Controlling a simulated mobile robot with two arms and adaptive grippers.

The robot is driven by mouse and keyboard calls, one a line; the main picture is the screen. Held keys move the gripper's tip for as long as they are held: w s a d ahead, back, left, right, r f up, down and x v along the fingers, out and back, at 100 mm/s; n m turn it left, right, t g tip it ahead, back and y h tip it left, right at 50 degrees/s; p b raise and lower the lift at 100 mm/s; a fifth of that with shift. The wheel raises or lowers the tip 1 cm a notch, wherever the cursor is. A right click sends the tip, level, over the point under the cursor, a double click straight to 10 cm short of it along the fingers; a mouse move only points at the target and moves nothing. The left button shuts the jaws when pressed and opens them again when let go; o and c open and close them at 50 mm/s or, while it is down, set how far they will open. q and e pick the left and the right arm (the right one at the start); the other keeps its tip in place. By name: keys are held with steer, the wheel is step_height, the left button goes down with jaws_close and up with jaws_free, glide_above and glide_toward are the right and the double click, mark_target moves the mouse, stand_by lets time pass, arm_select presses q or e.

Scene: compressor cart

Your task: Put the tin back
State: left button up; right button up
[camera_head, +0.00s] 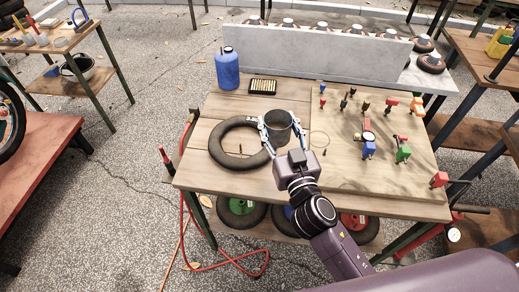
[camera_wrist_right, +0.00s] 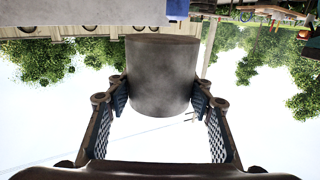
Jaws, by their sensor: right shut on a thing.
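The tin (camera_head: 278,127) is a dark grey, open-topped cylinder over the wooden table, just right of a black tyre ring. My right gripper (camera_head: 279,132) is shut on it, one finger on each side. In the right wrist view the grey tin (camera_wrist_right: 162,75) fills the middle between the two padded fingers of my right gripper (camera_wrist_right: 162,102). The wrist picture is upside down, with sky below the tin. I cannot tell whether the tin touches the table. My left gripper is not in view.
The tyre ring (camera_head: 217,157) lies close left of the tin. A blue bottle (camera_head: 229,70) and a tray of small brass pieces (camera_head: 263,87) stand at the back left. Small coloured fittings (camera_head: 369,149) crowd the right side. A grey wall block (camera_head: 320,50) borders the back.

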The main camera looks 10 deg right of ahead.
step_height(320, 180, down, 14)
steer(key=b, duration=0.6)
steer(key=shift+f+b, duration=0.2)
steer(key=shift+b, duration=0.2)
step_height(320, 180, down, 4)
steer(key=shift+r+b, duration=0.25)
steer(key=shift+b, duration=0.7)
steer(key=shift+f, duration=0.3)
steer(key=shift+f+b, duration=0.15)
steer(key=shift+b, duration=0.15)
steer(key=o, duration=1)
steer(key=shift+o, duration=0.2)
